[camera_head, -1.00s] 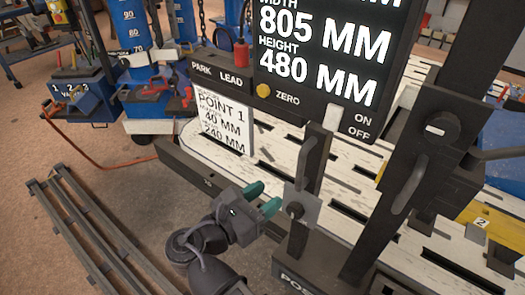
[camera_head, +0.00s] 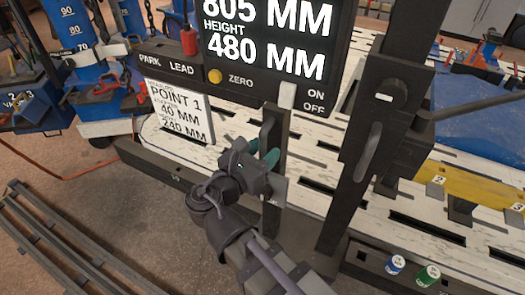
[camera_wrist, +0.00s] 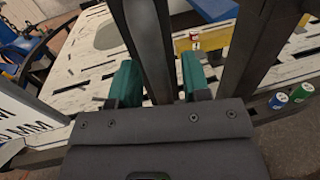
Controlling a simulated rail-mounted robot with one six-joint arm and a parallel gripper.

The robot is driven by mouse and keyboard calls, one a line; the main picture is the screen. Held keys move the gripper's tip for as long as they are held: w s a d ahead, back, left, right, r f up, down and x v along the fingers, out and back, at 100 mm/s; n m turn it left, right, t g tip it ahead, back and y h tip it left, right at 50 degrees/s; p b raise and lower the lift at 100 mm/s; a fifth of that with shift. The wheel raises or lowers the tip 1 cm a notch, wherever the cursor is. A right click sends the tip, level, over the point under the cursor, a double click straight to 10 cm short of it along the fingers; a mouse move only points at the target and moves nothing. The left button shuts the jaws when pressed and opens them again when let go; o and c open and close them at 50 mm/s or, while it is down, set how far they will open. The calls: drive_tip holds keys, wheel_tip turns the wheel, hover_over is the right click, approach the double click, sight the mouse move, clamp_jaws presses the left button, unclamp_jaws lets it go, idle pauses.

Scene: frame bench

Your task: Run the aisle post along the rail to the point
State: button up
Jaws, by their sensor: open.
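The short dark post (camera_head: 270,205) with an upright grab handle (camera_head: 267,123) stands at the bench's front edge in the head view. I take it for the aisle post. My gripper (camera_head: 262,158) is open at this handle, its teal fingers pointing toward it. In the wrist view, a dark upright bar (camera_wrist: 148,45) lies between the two teal fingertips (camera_wrist: 160,82), with gaps showing beside it. My arm and gripper hide part of the post and its foot.
A taller dark post (camera_head: 385,110) with a lever stands to the right. A display (camera_head: 275,40) reads 805 MM and height 480 MM, above PARK, LEAD, ZERO and ON/OFF controls. Blue (camera_head: 395,264) and green (camera_head: 428,275) cans stand at the front right. Dark rails (camera_head: 45,240) lie at left.

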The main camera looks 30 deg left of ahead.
clamp_jaws()
idle(0.3)
drive_tip(key=shift+a, duration=0.15)
